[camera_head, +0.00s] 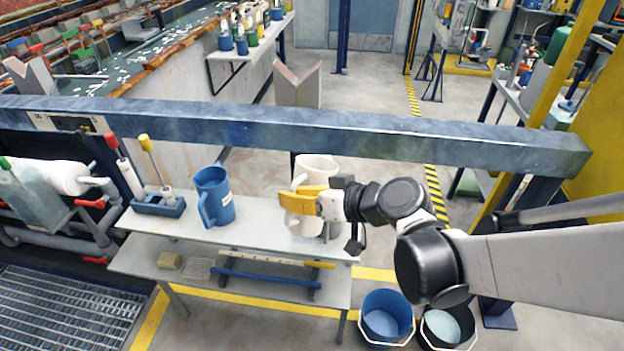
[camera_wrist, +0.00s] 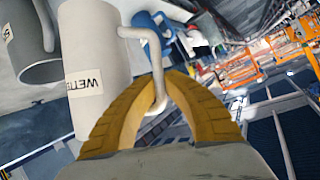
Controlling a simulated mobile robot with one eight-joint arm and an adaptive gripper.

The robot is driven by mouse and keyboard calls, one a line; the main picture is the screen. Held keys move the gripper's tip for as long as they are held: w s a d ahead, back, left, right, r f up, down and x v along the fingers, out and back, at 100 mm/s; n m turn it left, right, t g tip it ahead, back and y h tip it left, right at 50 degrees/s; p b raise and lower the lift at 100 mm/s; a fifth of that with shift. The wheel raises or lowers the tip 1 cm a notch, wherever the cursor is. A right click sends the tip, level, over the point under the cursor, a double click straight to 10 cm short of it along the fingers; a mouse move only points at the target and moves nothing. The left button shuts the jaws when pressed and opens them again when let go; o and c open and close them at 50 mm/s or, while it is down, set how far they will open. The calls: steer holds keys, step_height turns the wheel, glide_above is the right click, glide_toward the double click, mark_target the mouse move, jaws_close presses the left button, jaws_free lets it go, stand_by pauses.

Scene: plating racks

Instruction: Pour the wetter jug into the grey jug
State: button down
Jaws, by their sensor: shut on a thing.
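The white wetter jug (camera_head: 317,165), marked "WETTE…" in the wrist view (camera_wrist: 95,65), is at the right end of the upper shelf. My gripper (camera_head: 296,199) has its yellow fingers shut on the jug's handle; they also show in the wrist view (camera_wrist: 163,98). The grey jug (camera_wrist: 35,50), with a partly seen label, is beside the wetter jug at the left of the wrist view. In the head view the grey jug is mostly or wholly hidden behind the wetter jug and my gripper. I cannot tell whether the wetter jug touches the shelf.
A blue jug (camera_head: 215,197) stands left on the upper shelf (camera_head: 255,233), beside a blue holder (camera_head: 158,205) with upright tools. Two buckets (camera_head: 386,318) stand on the floor at the lower right.

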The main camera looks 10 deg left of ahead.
steer(key=shift+r, duration=0.1)
steer(key=shift+r+p, duration=0.8)
steer(key=shift+r, duration=0.1)
